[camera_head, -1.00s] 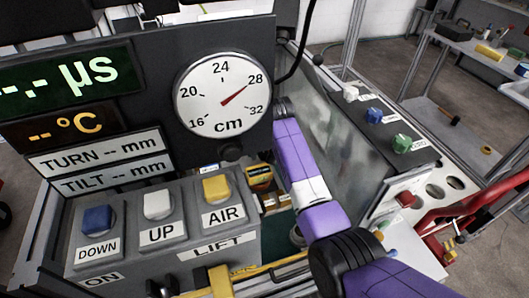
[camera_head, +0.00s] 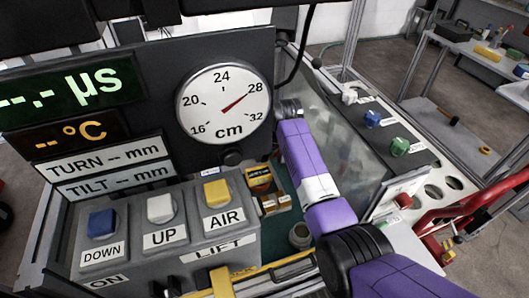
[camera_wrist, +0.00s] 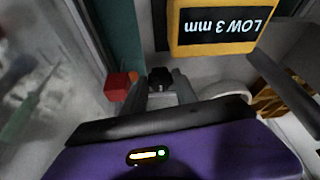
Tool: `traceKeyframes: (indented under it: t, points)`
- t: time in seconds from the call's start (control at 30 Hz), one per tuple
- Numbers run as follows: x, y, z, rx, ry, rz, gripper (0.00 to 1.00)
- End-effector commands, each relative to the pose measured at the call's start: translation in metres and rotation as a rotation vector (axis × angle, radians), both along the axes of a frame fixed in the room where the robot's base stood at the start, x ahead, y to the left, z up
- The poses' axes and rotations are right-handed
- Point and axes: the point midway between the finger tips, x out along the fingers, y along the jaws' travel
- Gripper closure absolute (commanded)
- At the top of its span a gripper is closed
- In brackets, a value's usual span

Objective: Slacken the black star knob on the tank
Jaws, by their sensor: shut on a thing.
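In the wrist view, a small black knob (camera_wrist: 160,78) sits between the tips of my gripper (camera_wrist: 165,88). My gripper is shut on it. The fingers hide its sides, so I cannot make out its star shape or whether it has turned. The tank's clear wall (camera_head: 335,125) stands to the right of my arm in the head view. My gripper and the held knob do not show in that view.
In the wrist view, a yellow block labelled LOW 3 mm (camera_wrist: 215,25) is close beyond the fingers, and a red block (camera_wrist: 120,84) lies left of them. In the head view, the button box (camera_head: 160,240) and gauge panel (camera_head: 150,60) stand left of my arm.

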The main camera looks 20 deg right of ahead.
Motion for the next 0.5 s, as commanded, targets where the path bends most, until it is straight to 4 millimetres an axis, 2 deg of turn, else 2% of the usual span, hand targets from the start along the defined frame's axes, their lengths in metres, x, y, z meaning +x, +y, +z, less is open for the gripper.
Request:
traceKeyframes:
  t: [0.4,0.43,0.5]
  points:
    - [0.0007,-0.0003,0.0007,0.0,-0.003,0.044,1.0]
    - [0.0007,-0.0003,0.0007,0.0,-0.003,0.044,0.6]
    - [0.0007,-0.0003,0.0007,0.0,-0.003,0.043,0.46]
